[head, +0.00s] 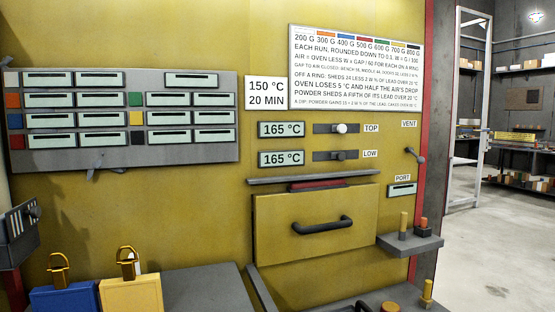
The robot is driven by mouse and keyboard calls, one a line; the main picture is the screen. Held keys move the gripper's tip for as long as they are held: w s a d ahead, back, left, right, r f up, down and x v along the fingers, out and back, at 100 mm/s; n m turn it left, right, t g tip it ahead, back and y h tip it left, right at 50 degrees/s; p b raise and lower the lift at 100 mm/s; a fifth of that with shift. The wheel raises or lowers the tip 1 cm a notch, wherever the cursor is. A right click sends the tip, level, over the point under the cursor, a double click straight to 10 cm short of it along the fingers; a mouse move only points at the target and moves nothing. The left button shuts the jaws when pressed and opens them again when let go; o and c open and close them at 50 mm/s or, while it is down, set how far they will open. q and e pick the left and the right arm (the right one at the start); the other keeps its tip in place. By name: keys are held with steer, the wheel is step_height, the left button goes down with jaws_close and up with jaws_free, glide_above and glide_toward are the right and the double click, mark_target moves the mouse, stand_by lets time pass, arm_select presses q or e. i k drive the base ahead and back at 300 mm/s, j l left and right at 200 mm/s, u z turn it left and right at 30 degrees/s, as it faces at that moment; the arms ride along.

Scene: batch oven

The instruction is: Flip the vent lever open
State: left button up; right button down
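The vent lever (415,155) is a small grey lever on the right part of the yellow oven front, just below the VENT label (409,124). It slants from upper left to lower right; I cannot tell from its pose whether the vent is open or shut. Neither of my grippers shows in the head view, and nothing touches the lever.
Below the lever are the PORT display (402,190) and a grey shelf (425,243) with small pegs. A drawer door with a dark handle (322,226) is left of it. Blue (65,298) and yellow (131,293) weights stand lower left. Open floor lies right.

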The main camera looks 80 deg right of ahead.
mark_target(421, 161)
steer(key=z, duration=3.5)
steer(key=i+l, duration=0.35)
steer(key=i, duration=0.15)
steer(key=i+l, duration=0.35)
steer(key=i, duration=0.15)
steer(key=i+l+z, duration=0.1)
steer(key=i+l, duration=0.6)
steer(key=i, duration=0.3)
steer(key=i+l, duration=0.35)
steer(key=i, duration=0.15)
steer(key=z, duration=0.05)
